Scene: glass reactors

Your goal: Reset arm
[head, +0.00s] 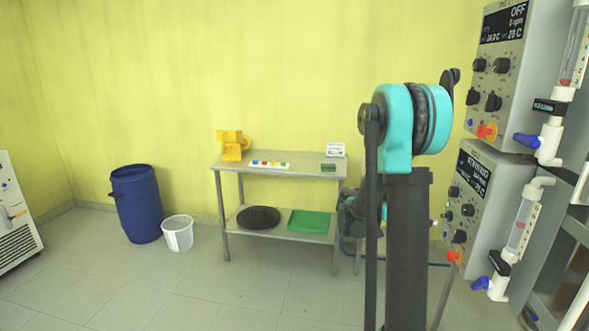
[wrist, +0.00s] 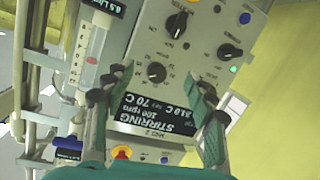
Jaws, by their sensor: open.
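My arm's teal joint and dark links stand in the middle right of the head view. My gripper (wrist: 165,86) shows in the wrist view with its two green-lined fingers spread apart and nothing between them. It faces the lower control box (wrist: 185,50), which appears upside down there with a lit display (wrist: 155,115) reading STIRRING. The fingers overlap the box in the picture; I cannot tell how far off it is. In the head view the lower control box (head: 485,220) is at the right, below the upper control box (head: 502,125), whose display reads OFF.
A steel table (head: 290,160) against the yellow wall bears a yellow object (head: 233,145) and small items. A blue barrel (head: 138,205) and white bucket (head: 178,234) stand left of it. Glass tubes with blue-handled valves (head: 527,140) are at the right.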

